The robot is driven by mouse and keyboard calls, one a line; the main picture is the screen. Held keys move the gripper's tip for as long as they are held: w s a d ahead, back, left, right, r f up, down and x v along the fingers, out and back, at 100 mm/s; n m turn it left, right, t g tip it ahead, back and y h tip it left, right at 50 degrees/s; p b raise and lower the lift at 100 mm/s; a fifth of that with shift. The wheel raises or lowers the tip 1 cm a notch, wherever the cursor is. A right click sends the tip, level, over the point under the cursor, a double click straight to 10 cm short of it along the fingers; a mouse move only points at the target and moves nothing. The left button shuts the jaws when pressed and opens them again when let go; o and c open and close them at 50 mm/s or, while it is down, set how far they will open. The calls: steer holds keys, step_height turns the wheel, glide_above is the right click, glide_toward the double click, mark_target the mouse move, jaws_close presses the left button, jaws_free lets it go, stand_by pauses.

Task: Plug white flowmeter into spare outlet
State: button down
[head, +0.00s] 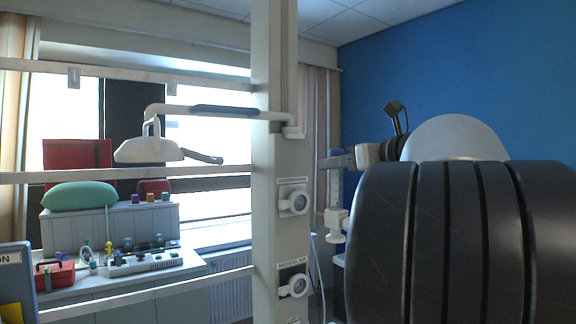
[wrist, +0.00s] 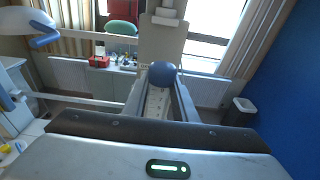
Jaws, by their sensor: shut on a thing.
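The white flowmeter (head: 337,224) is upright to the right of the pale column (head: 270,150) in the head view. My gripper (head: 340,161) is shut on its upper part. In the wrist view the flowmeter (wrist: 158,103), with a dark blue rounded part, lies between the fingers of my gripper (wrist: 162,92). Two round outlets show on the column: an upper one (head: 294,203) with an unreadable label, and a lower one (head: 293,286) labelled medical air. Nothing appears plugged into either. The flowmeter is apart from both. Its plug end cannot be made out.
White horizontal rails (head: 150,177) run left from the column. A lamp arm (head: 215,110) sticks out from it above the outlets. A counter (head: 130,285) with a red toolbox (head: 55,275) and a green cushion (head: 80,196) stands left. My dark arm hides much of the right.

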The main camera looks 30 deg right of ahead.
steer(key=w+p, duration=0.1)
steer(key=w, duration=0.5)
steer(key=shift+w+a, duration=0.15)
steer(key=shift+a, duration=0.1)
steer(key=shift+d+r+m+h+p, duration=0.25)
steer(key=shift+r+m+h+p, duration=0.25)
steer(key=shift+r, duration=0.4)
stand_by(0.6)
steer(key=shift+a, duration=0.25)
stand_by(0.6)
steer(key=shift+w+a, duration=0.15)
steer(key=shift+w, duration=1.8)
stand_by(2.3)
steer(key=c, duration=0.9)
jaws_free()
steer(key=shift+f, duration=0.15)
